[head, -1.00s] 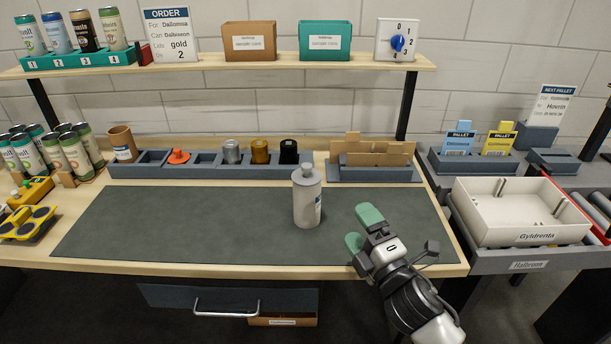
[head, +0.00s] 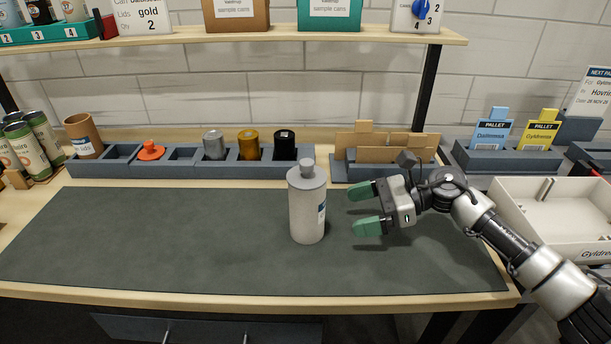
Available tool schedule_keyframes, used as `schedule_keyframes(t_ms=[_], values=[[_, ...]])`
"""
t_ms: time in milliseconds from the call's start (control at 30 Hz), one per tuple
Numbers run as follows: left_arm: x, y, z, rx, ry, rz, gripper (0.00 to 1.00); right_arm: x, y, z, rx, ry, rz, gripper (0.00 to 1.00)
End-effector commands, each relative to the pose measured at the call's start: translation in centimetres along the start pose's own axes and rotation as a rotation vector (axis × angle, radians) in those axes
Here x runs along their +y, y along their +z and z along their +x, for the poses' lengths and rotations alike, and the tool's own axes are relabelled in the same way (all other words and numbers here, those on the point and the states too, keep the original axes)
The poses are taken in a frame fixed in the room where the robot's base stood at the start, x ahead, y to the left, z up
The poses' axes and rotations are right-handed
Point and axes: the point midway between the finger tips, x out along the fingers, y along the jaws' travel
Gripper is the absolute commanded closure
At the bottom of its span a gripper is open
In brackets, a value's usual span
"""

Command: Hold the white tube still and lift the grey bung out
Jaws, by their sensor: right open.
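The white tube (head: 306,213) stands upright on the dark green mat, right of its middle, with a blue-and-white label on its right side. The grey bung (head: 307,175) sits in its top, with a small knob upward. My right gripper (head: 362,207) is to the right of the tube, its two green fingers open and pointing left towards it. The fingers are apart from the tube and nothing is between them. My left gripper is not in view.
The mat (head: 150,240) is clear left of the tube. Behind it runs a grey rack (head: 200,170) with an orange piece (head: 151,150) and silver, gold and black cylinders. A cardboard divider holder (head: 385,155) stands behind my right gripper. A white tray (head: 540,215) is at right.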

Motion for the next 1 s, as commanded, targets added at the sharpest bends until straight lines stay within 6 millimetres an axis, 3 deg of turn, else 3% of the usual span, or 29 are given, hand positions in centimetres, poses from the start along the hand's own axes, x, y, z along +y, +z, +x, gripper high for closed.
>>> schedule_keyframes(t_ms=[100,233,433,600,1000], values=[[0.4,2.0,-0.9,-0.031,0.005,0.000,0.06,0.1,0.3,1.1,-0.002,0.003,0.001,0.09],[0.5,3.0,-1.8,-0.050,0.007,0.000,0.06,0.1,0.4,3.0,-0.003,0.003,0.003,0.09],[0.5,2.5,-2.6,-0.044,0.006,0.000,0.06,0.1,0.4,6.0,-0.004,0.003,0.003,0.09],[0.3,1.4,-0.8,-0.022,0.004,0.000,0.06,0.1,-0.1,8.2,-0.004,0.002,0.001,0.09],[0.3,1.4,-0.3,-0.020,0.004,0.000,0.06,0.0,0.2,9.7,-0.003,0.000,0.003,0.09]])
